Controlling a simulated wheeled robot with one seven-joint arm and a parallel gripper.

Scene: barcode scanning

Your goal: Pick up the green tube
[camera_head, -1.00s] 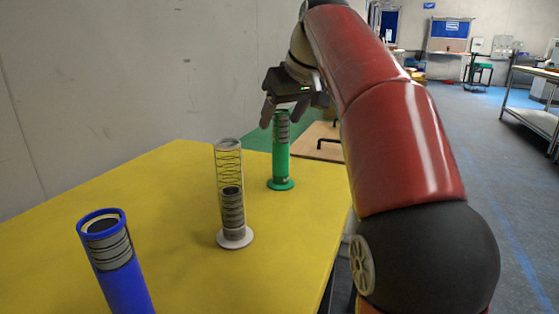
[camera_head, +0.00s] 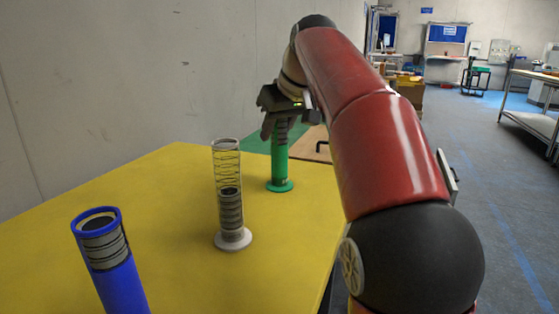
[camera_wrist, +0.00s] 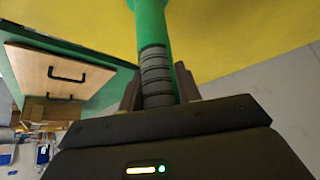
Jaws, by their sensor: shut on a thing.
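The green tube (camera_head: 280,168) stands upright on the far right part of the yellow table (camera_head: 170,180), its round base on the surface. Dark and grey bands show on its upper part. My gripper (camera_head: 278,128) is at the top of the tube, its fingers around the banded upper end. In the wrist view the tube (camera_wrist: 153,28) runs between the two dark fingers (camera_wrist: 157,95), which are shut on it. The very top of the tube is hidden by my gripper.
A clear tube with a white base (camera_head: 228,195) stands left of and nearer than the green one. A blue tube (camera_head: 108,265) stands at the near left. A wooden panel with a dark handle (camera_head: 312,145) is beyond the table, and a wall is behind.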

